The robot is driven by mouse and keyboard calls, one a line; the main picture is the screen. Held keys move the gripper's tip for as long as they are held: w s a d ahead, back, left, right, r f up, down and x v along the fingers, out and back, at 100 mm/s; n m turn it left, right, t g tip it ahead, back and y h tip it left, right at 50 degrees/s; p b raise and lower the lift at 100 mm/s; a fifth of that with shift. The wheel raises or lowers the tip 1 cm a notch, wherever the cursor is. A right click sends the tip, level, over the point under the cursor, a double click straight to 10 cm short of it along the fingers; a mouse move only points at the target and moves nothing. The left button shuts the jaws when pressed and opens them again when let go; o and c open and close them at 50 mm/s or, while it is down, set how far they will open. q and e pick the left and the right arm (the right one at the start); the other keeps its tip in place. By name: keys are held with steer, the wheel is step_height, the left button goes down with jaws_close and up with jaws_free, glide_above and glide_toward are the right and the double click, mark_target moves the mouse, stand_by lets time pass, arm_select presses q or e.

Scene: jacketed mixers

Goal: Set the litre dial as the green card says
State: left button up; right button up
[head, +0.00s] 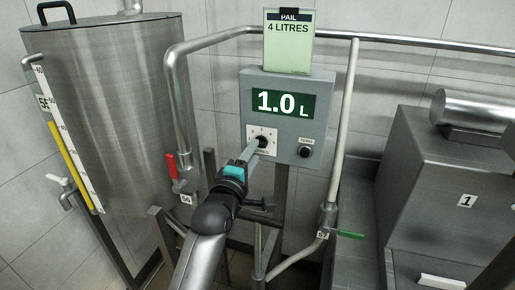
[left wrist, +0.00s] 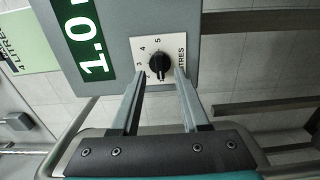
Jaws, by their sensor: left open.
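The green card (head: 288,45) above the control box reads "PAIL 4 LITRES"; part of it shows in the left wrist view (left wrist: 25,40). The green display (head: 283,103) reads 1.0 L. The litre dial (left wrist: 160,65) is a black knob on a white plate, with the numbers 3, 4 and 5 readable around it. Where its pointer stands is too small to tell. My left gripper (left wrist: 160,76) is open, its fingertips on either side of the knob; contact cannot be told. In the head view, the left gripper (head: 258,150) partly hides the dial's plate (head: 253,132). My right gripper is not in view.
A black button (head: 305,151) sits right of the dial on the grey box (head: 313,130). A steel tank (head: 115,110) stands left, with a red-handled valve (head: 171,167) beside it. A pipe rail (head: 430,43) runs behind. A steel housing marked 1 (head: 430,165) stands right.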

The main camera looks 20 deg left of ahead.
arm_select(q)
steer(key=shift+w, duration=1.95)
steer(key=shift+c, duration=0.3)
jaws_close()
